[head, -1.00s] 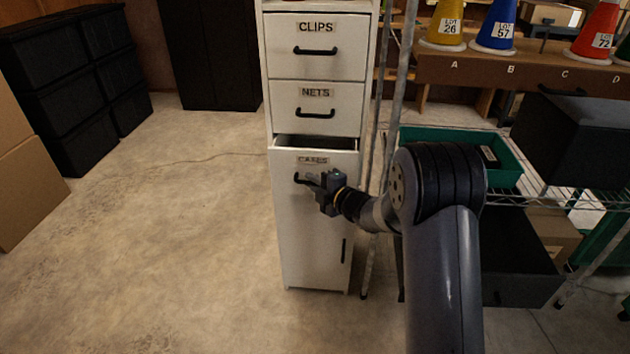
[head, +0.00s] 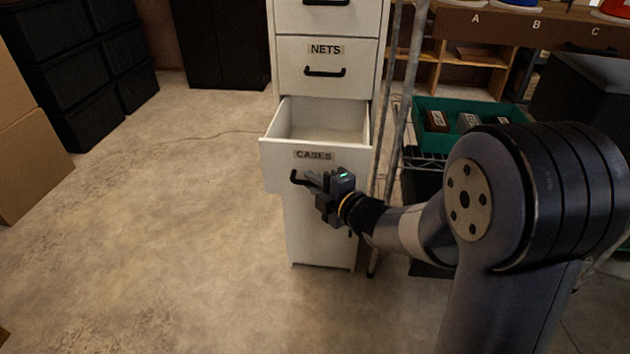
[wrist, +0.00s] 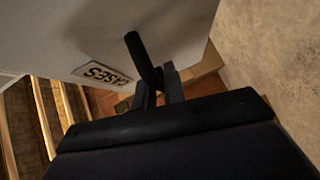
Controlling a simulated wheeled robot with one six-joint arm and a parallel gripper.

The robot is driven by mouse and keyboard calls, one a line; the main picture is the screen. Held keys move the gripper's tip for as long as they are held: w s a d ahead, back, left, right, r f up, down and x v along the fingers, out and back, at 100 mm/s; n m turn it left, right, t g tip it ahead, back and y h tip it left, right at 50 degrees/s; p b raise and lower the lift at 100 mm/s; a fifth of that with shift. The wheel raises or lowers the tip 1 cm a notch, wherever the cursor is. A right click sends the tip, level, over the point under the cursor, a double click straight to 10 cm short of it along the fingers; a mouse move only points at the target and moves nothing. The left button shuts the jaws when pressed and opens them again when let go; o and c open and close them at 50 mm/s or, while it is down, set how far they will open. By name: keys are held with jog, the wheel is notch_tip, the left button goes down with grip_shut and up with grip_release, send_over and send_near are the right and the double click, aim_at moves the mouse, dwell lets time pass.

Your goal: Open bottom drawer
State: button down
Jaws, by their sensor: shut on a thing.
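The bottom drawer (head: 272,154), labelled CASES, is part of a white cabinet (head: 322,228) in the head view. It is pulled partly out, and its white inside looks empty where I can see it. My gripper (head: 309,181) is at the drawer's black handle (head: 298,178) and shut on it. In the wrist view the black handle (wrist: 143,55) runs between the fingers of my gripper (wrist: 160,86), with the CASES label beside it. My gripper and wrist hide the right part of the handle in the head view.
The NETS drawer (head: 324,66) above is shut. Metal shelving with a green bin (head: 470,118) stands close on the right. Black crates (head: 85,75) and cardboard boxes (head: 25,150) are at the left. The floor (head: 180,230) in front and left is clear.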

jog(key=c, duration=1.8)
grip_release()
jog(key=shift+o, duration=0.2)
jog(key=shift+d, duration=0.1)
jog(key=p+v, duration=0.2)
jog(key=v, duration=0.8)
jog(key=shift+s+d, duration=0.2)
jog(key=shift+s, duration=0.1)
jog(key=shift+w+a, duration=0.1)
jog(key=b+x, duration=0.2)
jog(key=x, duration=0.8)
jog(key=shift+w+a, duration=0.2)
jog(key=shift+w, duration=0.25)
jog(key=shift+s+d, duration=0.1)
